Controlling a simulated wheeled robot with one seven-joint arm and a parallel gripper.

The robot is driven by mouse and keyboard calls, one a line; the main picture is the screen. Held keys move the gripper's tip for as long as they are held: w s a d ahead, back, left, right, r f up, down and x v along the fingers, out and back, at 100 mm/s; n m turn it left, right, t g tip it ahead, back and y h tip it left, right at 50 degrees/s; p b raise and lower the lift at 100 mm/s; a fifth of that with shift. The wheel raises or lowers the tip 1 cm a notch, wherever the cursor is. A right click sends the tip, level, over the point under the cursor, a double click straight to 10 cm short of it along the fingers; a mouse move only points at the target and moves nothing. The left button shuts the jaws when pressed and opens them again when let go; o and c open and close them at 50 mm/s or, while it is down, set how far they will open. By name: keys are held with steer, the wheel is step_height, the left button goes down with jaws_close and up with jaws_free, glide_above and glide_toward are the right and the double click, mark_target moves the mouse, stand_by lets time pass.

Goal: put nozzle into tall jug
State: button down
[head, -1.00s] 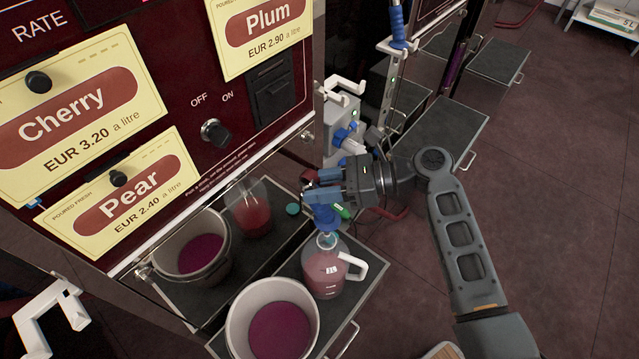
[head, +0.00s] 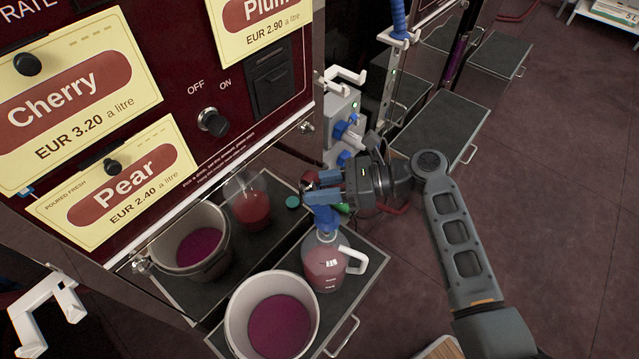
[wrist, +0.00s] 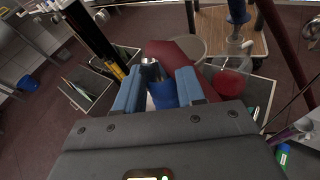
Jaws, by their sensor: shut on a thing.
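My gripper (head: 326,187) is shut on the blue nozzle (head: 325,217) directly above the jug in the head view. The jug (head: 325,265) is clear with a white handle and holds pink liquid. It stands upright on the grey shelf. The nozzle's lower end meets the jug's neck in the picture; I cannot tell whether its tip is inside. In the wrist view, the nozzle (wrist: 163,93) is between the two blue fingers of my gripper (wrist: 160,88), with a grey metal part beyond it.
A white bucket (head: 272,316) of purple liquid stands beside the jug, at front left. The shiny panel behind mirrors the bucket and jug. A dispenser front with price cards (head: 110,190) and a switch (head: 212,122) rises at left. Empty shelves (head: 440,130) lie further right.

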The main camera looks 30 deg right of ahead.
steer(key=shift+f+b, duration=0.85)
steer(key=shift+f, duration=1.3)
steer(key=c, duration=0.6)
jaws_free()
steer(key=v, duration=0.8)
steer(key=shift+p, duration=0.3)
steer(key=shift+a, duration=0.15)
